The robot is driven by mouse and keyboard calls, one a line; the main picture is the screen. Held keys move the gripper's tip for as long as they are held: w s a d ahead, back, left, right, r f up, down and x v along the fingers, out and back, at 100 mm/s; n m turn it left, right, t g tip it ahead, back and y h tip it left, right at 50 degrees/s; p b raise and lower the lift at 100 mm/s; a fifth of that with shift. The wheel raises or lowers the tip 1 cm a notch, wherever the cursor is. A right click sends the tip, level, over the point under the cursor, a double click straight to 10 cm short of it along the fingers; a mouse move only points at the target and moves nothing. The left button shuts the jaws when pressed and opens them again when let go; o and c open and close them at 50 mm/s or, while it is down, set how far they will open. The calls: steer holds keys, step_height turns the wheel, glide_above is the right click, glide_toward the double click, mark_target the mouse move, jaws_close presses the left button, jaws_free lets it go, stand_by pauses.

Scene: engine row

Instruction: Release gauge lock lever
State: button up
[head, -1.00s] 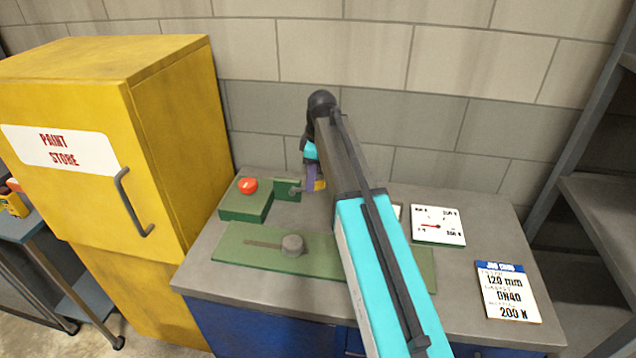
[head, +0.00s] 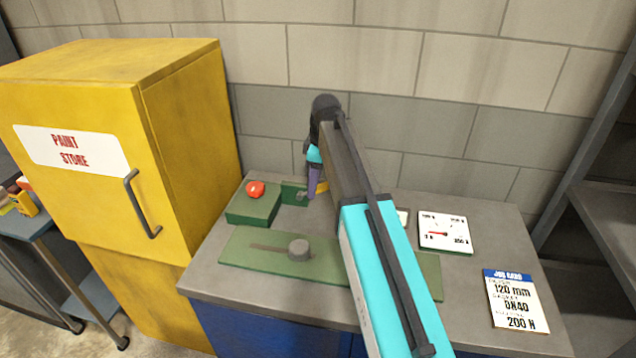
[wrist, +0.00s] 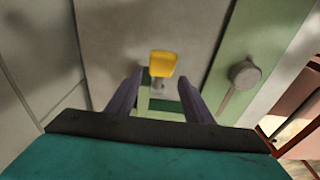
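The lever has a yellow handle (wrist: 162,64) on a short grey stem, mounted on a green bracket (wrist: 160,104). In the head view the bracket (head: 293,192) stands at the back of the bench, and part of the yellow handle (head: 322,187) shows beside my purple finger. My gripper (wrist: 160,80) is open, with one finger on each side of the stem's line. The yellow handle shows between and just past the fingertips in the wrist view. No contact is visible. In the head view my gripper (head: 314,185) is partly hidden by my arm.
A green box with a red button (head: 256,189) stands left of the bracket. A green plate with a grey knob (head: 299,249) lies in front. A gauge card (head: 444,232) and job card (head: 515,301) lie right. A yellow cabinet (head: 185,150) stands left; a wall is behind.

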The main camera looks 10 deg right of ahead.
mark_target(321, 186)
steer(key=shift+d, duration=0.15)
steer(key=shift+r, duration=0.1)
steer(key=shift+r, duration=0.35)
step_height(321, 186, up, 13)
steer(key=d+b, duration=0.1)
steer(key=b, duration=0.2)
steer(key=shift+s+d, duration=0.3)
steer(key=shift+s, duration=0.1)
steer(key=shift+s+f, duration=0.1)
